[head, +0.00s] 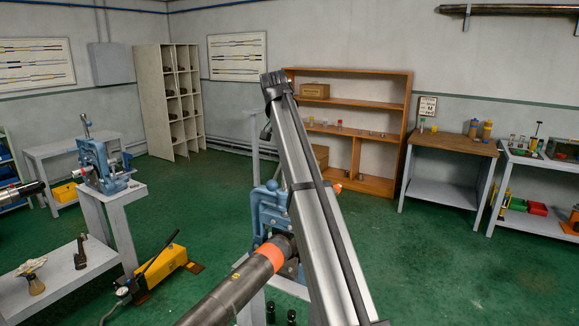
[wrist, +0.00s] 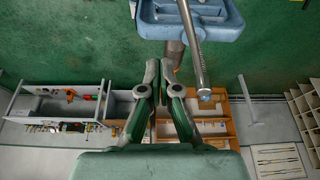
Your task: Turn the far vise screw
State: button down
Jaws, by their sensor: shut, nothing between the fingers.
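Two blue pipe vises show in the head view. One vise (head: 103,168) stands on a stand at the left, with its screw (head: 86,126) upright on top. I cannot tell for sure which is the far one. The wrist view, upside down, shows a blue vise (wrist: 190,17) at its top edge. A grey rod (wrist: 193,55), perhaps its screw, runs from it. My gripper (wrist: 158,68) is shut and empty, beside the rod and apart from it in the picture.
A dark pipe (head: 235,290) with an orange band leads to the middle vise. A yellow pump (head: 163,264) is on the floor at the left. A wooden shelf (head: 375,185) and a workbench (head: 450,144) stand at the back. Green floor is clear at the right.

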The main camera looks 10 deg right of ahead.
jog(key=r, duration=0.2)
jog(key=a+r+b, duration=0.1)
jog(key=shift+w+r, duration=0.25)
jog(key=c, duration=1.4)
grip_release()
jog(key=shift+r, duration=0.15)
jog(key=shift+o, duration=1.1)
jog(key=d+b, duration=0.1)
jog(key=d+r+b, duration=0.1)
jog(key=b, duration=0.1)
jog(key=shift+s+d+r, duration=0.25)
jog(key=shift+d, duration=0.15)
notch_tip(320, 180, up, 4)
jog(key=a+n+t+y, duration=0.1)
jog(key=a+n+y, duration=0.1)
jog(key=n+y, duration=0.1)
jog(key=p+x, duration=0.3)
jog(key=x, duration=1.4)
grip_shut()
